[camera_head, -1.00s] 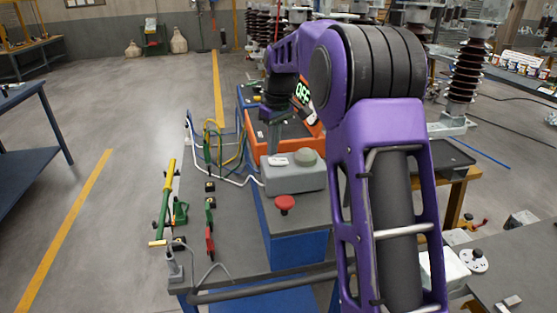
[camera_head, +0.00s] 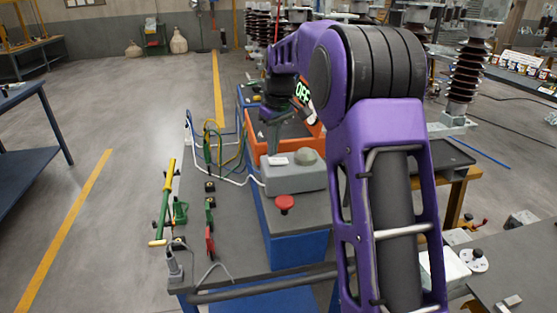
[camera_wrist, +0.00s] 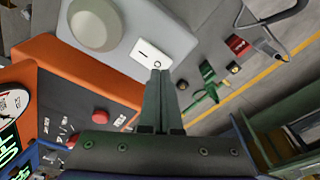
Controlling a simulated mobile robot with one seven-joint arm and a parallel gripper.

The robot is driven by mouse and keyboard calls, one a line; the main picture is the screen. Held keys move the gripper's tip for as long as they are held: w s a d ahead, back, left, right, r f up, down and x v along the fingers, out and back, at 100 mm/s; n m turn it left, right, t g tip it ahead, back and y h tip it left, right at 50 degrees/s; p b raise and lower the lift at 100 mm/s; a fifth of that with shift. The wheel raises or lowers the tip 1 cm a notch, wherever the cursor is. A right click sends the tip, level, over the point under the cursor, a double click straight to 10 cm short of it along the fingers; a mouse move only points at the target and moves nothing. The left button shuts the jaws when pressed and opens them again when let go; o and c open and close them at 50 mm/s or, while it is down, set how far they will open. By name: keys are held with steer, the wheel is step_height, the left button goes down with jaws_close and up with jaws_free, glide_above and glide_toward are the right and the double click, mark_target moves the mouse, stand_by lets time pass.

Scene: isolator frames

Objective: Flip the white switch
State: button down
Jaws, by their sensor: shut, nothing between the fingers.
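The white switch (camera_wrist: 148,54) is a small white rocker plate with dark marks on a light grey box (camera_wrist: 120,25). In the head view the switch (camera_head: 278,160) lies on top of the grey box (camera_head: 295,178), beside a round grey-green knob (camera_head: 306,156). My gripper (camera_wrist: 160,72) is shut and empty. Its fingertips are at the edge of the switch plate in the wrist view; I cannot tell whether they touch it. In the head view my gripper (camera_head: 271,150) points down just behind the switch.
An orange case (camera_head: 257,146) with a lit OFF display (camera_head: 302,92) stands behind the grey box. A red mushroom button (camera_head: 285,203) is in front. Cables (camera_head: 222,150) and green and red tools lie on the left of the bench. The floor at left is open.

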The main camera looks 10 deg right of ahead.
mark_target(273, 160)
steer(key=shift+f+b, duration=0.4)
steer(key=shift+f, duration=0.4)
steer(key=shift+r, duration=0.1)
step_height(273, 160, up, 4)
steer(key=p, duration=0.4)
steer(key=shift+r, duration=1.45)
